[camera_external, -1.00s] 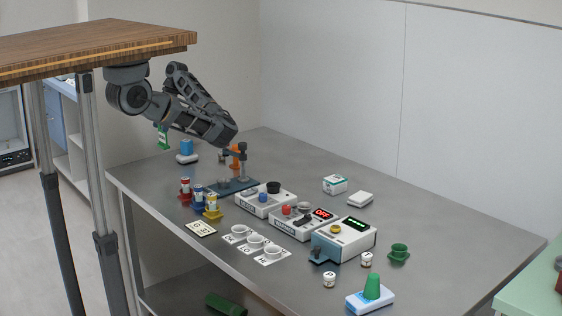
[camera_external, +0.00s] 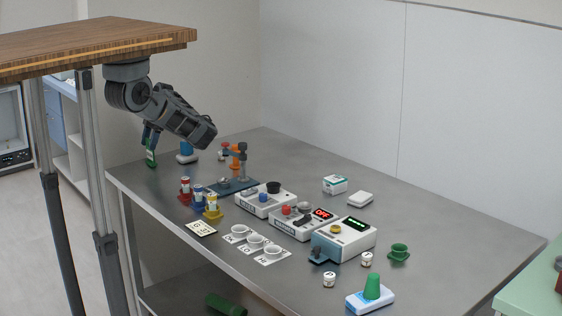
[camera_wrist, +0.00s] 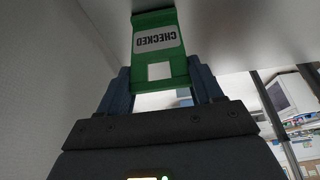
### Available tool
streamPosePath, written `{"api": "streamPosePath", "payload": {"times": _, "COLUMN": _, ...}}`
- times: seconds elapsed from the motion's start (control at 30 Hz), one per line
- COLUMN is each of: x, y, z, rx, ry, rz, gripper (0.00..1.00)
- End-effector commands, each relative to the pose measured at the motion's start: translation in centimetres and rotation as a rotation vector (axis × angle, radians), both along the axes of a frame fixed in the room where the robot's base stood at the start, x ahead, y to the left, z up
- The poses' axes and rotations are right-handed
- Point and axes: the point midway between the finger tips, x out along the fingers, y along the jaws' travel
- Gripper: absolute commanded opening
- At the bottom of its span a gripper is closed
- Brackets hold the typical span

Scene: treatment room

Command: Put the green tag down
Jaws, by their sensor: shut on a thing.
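The green tag (camera_external: 151,154) is in my gripper (camera_external: 150,138) at the far left end of the metal table (camera_external: 420,205). In the wrist view the tag (camera_wrist: 158,50) shows a white label reading CHECKED and a white square, upside down. Both blue fingers of my gripper (camera_wrist: 160,97) are shut on the tag's near end. In the external view the tag hangs upright, its lower end at about the table's left edge. I cannot tell whether it touches the table.
A blue-topped object (camera_external: 186,149) stands just right of the tag. An orange and grey stand (camera_external: 240,160) and red, blue and yellow holders with small bottles (camera_external: 198,195) are farther right. Several white devices (camera_external: 300,218) fill the middle. The table's back right is clear.

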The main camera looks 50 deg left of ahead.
Motion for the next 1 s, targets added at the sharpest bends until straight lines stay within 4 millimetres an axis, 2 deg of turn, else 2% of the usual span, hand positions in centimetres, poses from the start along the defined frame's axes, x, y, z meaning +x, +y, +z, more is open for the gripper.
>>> {"api": "streamPosePath", "payload": {"times": 0.37, "x": 0.04, "y": -0.01, "z": -0.5, "rx": 0.001, "ry": 0.0, "rz": 0.0, "gripper": 0.21}}
{"api": "streamPosePath", "payload": {"times": 0.4, "x": 0.05, "y": -0.01, "z": -0.41, "rx": 0.001, "ry": 0.0, "rz": 0.0, "gripper": 0.68}}
{"api": "streamPosePath", "payload": {"times": 0.63, "x": 0.05, "y": -0.02, "z": -0.39, "rx": 0.001, "ry": 0.0, "rz": 0.0, "gripper": 0.9}}
{"api": "streamPosePath", "payload": {"times": 1.0, "x": 0.27, "y": 0.01, "z": 0.33, "rx": 0.002, "ry": -0.002, "rz": -0.001, "gripper": 0.91}}
